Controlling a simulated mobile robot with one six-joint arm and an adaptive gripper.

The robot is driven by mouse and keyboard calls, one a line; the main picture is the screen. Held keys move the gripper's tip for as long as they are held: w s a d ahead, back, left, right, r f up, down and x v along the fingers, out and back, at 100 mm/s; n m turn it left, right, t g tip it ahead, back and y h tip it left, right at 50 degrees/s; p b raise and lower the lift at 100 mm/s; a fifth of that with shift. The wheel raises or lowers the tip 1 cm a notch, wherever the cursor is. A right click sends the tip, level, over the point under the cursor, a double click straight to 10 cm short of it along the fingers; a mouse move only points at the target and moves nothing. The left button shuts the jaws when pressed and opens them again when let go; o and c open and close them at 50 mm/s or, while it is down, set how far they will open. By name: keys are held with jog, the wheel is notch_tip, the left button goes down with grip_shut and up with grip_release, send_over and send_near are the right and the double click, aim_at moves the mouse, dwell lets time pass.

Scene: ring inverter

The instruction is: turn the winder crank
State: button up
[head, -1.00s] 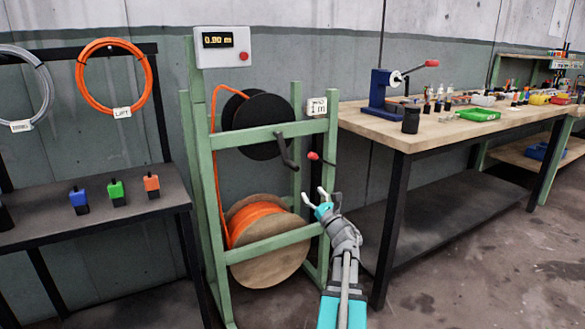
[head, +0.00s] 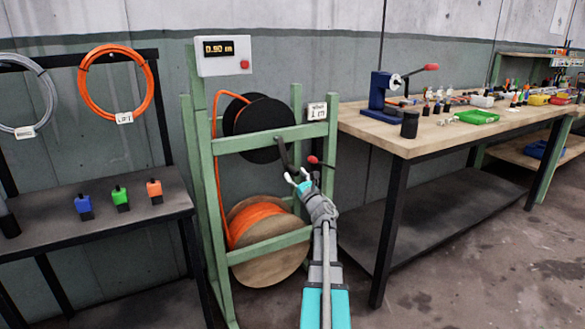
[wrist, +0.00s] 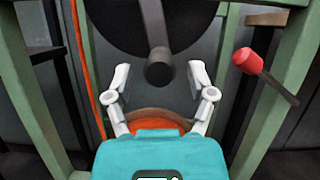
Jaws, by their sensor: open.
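The winder is a green frame with a black reel (head: 250,118) above and a wooden drum of orange cable (head: 262,262) below. The dark crank (head: 284,155) hangs down from the crossbar in front of the reel. My gripper (head: 293,178) is open, just below and beside the crank's lower end. In the wrist view the crank's round grip end (wrist: 160,70) sits between and a little beyond the two open fingertips (wrist: 156,75), apparently untouched. The display box (head: 223,55) on top reads about 0.90 m.
A red-knobbed lever (head: 314,160) sticks out at the frame's right post, close right of my gripper; its red knob also shows in the wrist view (wrist: 246,61). A wooden workbench (head: 420,140) stands right, a dark shelf (head: 100,215) left.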

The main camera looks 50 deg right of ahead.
jog(key=shift+x, duration=1.15)
grip_shut()
